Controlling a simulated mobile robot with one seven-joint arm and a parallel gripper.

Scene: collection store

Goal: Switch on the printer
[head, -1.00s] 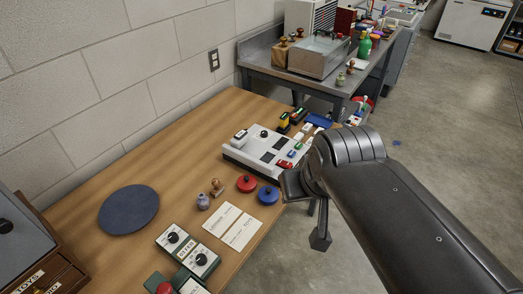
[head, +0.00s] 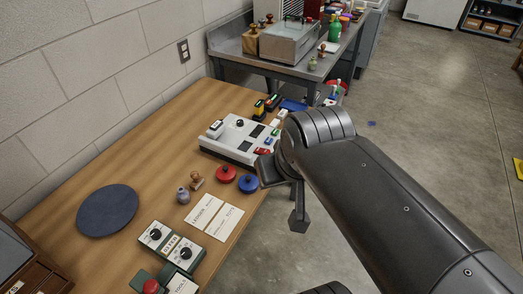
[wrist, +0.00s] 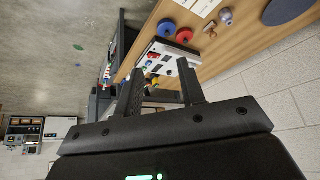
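No thing in view is clearly marked as the printer. A white console (head: 225,149) with a dark knob, dark panels and small coloured switches lies on the far half of the wooden table. It also shows in the wrist view (wrist: 152,66), beyond my fingers. Nearer are a green-and-white box with two dials (head: 158,236) and a green box with a red button (head: 150,287), cut by the lower edge. Their labels are too small to read surely. My gripper (wrist: 160,68) is open and empty, apart from the console. In the head view my arm hides the console's right side.
A red disc (head: 226,174), a blue disc (head: 248,184), small stamps, white cards (head: 214,213) and a dark round mat (head: 107,210) lie on the wooden table (head: 150,165). A metal bench (head: 232,56) stands behind. The floor at right is mostly clear.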

